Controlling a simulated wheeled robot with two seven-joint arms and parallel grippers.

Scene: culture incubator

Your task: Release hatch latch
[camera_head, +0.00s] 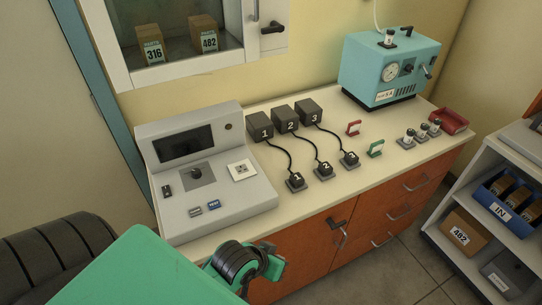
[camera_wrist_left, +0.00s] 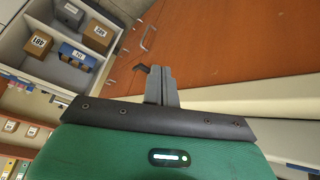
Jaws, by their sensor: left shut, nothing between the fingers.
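A glass-fronted hatch (camera_head: 185,35) in a white frame is at the top left of the head view, with a dark lever latch (camera_head: 272,28) on its right side. The orange cabinet (camera_head: 305,245) below the counter has another dark lever handle (camera_head: 338,226). In the left wrist view, my left gripper (camera_wrist_left: 161,75) is shut and empty in front of the orange cabinet front (camera_wrist_left: 215,40). A small dark lever (camera_wrist_left: 141,68) shows just left of the fingertips; contact cannot be told. My left arm hides part of the head view. My right gripper is not in view.
The counter (camera_head: 330,195) holds a grey console (camera_head: 200,170), several numbered blocks and a teal machine (camera_head: 390,70). Drawers with bar handles are at the right of the cabinet. A white shelf (camera_head: 475,235) with boxes stands further right. The floor (camera_head: 390,280) between looks clear.

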